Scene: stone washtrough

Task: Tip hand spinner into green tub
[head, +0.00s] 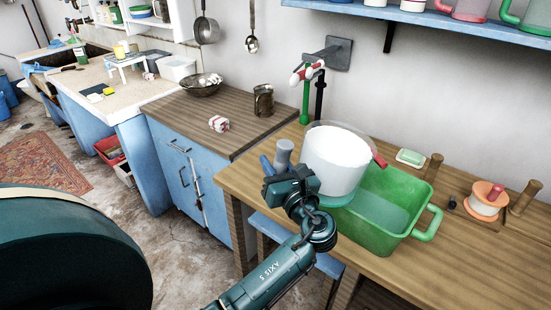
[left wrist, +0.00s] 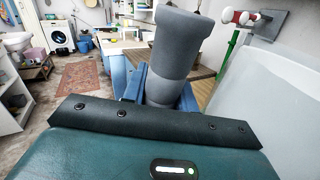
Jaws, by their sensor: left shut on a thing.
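The hand spinner looks to be the clear drum with a white inside (head: 335,160), a teal base and a red knob at its right. It is close to upright at the left end of the green tub (head: 428,228), hiding part of it. I cannot tell whether it touches the tub or table. My left gripper (head: 280,172) is shut on the grey handle (head: 283,151) at the spinner's left side. In the left wrist view the grey handle (left wrist: 178,50) stands up between blue fingers, with the drum's pale wall (left wrist: 265,95) at right. My right gripper is out of view.
A wall tap (head: 308,72) with a green post is behind the drum. Right of the tub are a soap dish (head: 411,157), a spool (head: 487,200) and wooden pegs. A shelf (head: 430,14) hangs above. The table's front right is clear.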

